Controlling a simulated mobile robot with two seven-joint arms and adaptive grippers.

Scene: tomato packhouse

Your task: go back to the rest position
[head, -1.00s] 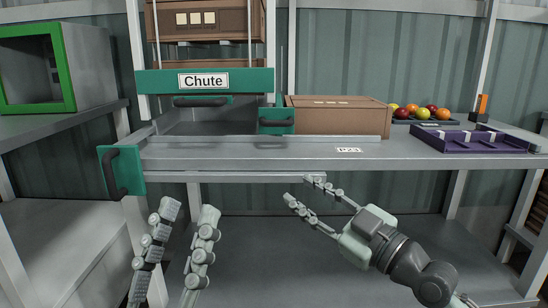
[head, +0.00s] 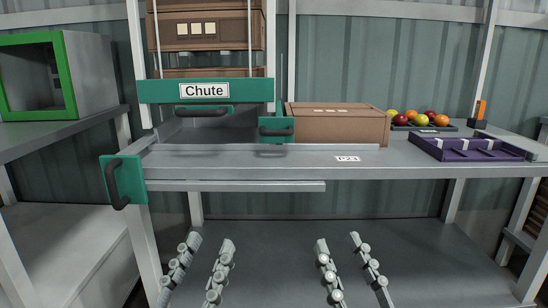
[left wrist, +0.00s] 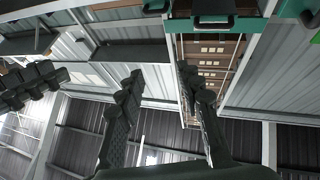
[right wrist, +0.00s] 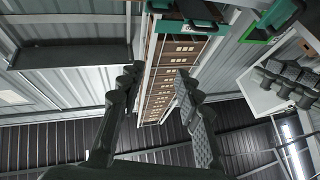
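My left gripper (head: 212,240) is low in the head view, in front of the bench and below its top. Its two fingers are apart with nothing between them, as the left wrist view (left wrist: 155,80) also shows. My right gripper (head: 338,240) is beside it to the right at about the same height. Its fingers are apart and empty, also in the right wrist view (right wrist: 155,80). Both grippers point upward and are clear of the bench and everything on it. The two grippers do not touch each other.
A green-framed cabinet (head: 95,75) is at far left.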

